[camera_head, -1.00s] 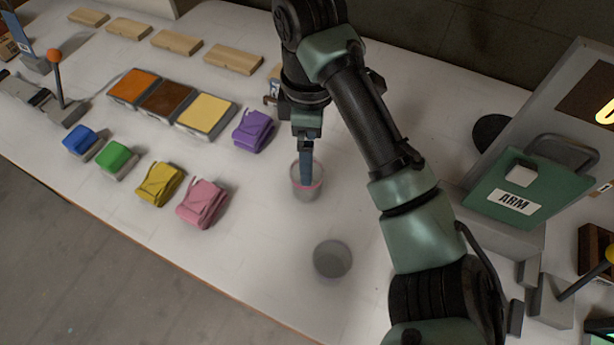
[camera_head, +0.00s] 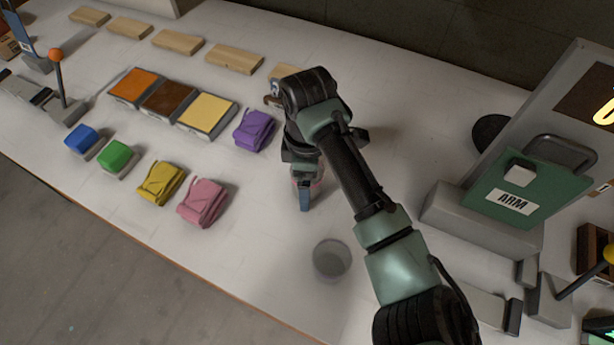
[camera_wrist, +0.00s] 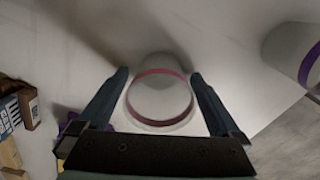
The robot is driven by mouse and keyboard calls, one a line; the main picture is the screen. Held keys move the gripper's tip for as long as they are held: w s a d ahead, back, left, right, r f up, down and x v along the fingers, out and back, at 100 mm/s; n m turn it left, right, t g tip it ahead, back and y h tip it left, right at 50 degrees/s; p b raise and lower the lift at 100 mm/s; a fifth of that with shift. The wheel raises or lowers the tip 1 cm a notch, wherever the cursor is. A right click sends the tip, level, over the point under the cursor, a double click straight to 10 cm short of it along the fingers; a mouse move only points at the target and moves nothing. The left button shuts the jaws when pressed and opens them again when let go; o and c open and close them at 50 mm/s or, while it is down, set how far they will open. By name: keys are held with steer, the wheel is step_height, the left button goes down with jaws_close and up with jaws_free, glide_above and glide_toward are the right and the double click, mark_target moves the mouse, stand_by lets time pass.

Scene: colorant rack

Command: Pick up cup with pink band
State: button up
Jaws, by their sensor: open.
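The cup with the pink band (camera_wrist: 159,96) is a pale, see-through cup. In the wrist view it stands between the two fingers of my gripper (camera_wrist: 160,78), with a gap showing on each side near the fingertips. In the head view my gripper (camera_head: 305,200) is low over the table, and my wrist and fingers hide most of that cup. My gripper is open around the cup and is not closed on it. Another clear cup (camera_head: 332,260) stands nearer the table's front edge; in the wrist view it shows a purple band (camera_wrist: 309,65).
A pink cloth-like bundle (camera_head: 202,203), a yellow one (camera_head: 161,183) and a purple one (camera_head: 254,130) lie left of my gripper. A green panel marked ARM (camera_head: 515,195) stands at right. Bare table lies in front of the pink bundle.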

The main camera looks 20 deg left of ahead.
steer(key=c, duration=1.2)
